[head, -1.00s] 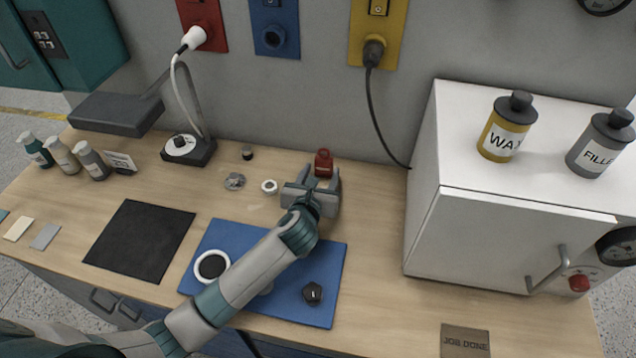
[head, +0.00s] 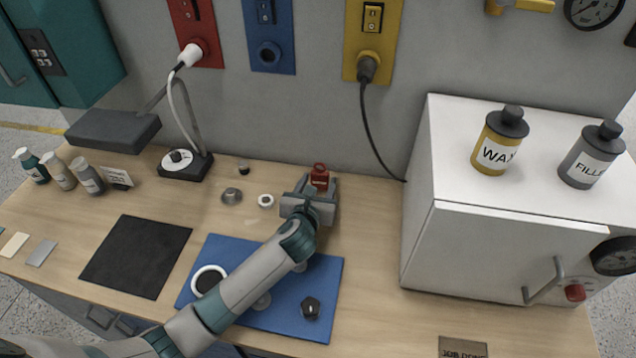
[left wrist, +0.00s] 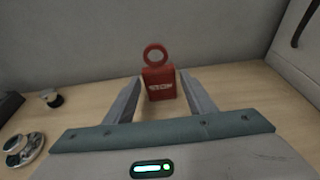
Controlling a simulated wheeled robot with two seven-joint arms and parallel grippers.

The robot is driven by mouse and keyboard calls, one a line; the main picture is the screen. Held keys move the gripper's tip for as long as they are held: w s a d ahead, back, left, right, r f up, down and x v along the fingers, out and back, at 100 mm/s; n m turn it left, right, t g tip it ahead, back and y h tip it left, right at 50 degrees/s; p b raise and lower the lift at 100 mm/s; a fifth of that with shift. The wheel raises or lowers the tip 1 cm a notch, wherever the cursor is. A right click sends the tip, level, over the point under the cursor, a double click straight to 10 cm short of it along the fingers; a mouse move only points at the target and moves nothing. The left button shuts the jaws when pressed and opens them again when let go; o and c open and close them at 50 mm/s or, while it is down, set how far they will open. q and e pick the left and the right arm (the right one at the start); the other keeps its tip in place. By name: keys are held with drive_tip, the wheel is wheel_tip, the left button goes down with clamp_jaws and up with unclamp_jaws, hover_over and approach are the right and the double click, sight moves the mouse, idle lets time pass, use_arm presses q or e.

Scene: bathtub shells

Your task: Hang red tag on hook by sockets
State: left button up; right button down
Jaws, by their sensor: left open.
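The red tag (head: 319,177) is a small red block with a ring on top, standing upright on the wooden workbench near the wall. It also shows in the left wrist view (left wrist: 159,83), just beyond and between my fingertips. My left gripper (head: 314,187) is open, its two fingers on either side of the tag's near end; I cannot tell whether they touch it. The sockets are on the wall: a red panel (head: 207,57) with a white plug, a blue panel (head: 283,35) and a yellow panel (head: 384,34) with a dark plug. I see no hook clearly. My right gripper is not in view.
A white cabinet (head: 500,235) with a wax can (head: 500,140) and a filler can (head: 592,155) stands at right. A lamp (head: 187,165) and small bottles (head: 59,172) are at left. A blue mat (head: 325,270) and black mat (head: 135,257) lie in front. The black cord (head: 369,130) hangs right of the tag.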

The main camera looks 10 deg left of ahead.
sight(320, 163)
use_arm(q)
drive_tip(key=shift+p, duration=0.8)
idle(0.7)
drive_tip(key=c, duration=0.9)
drive_tip(key=shift+r+p, duration=3.05)
drive_tip(key=shift+p, duration=0.3)
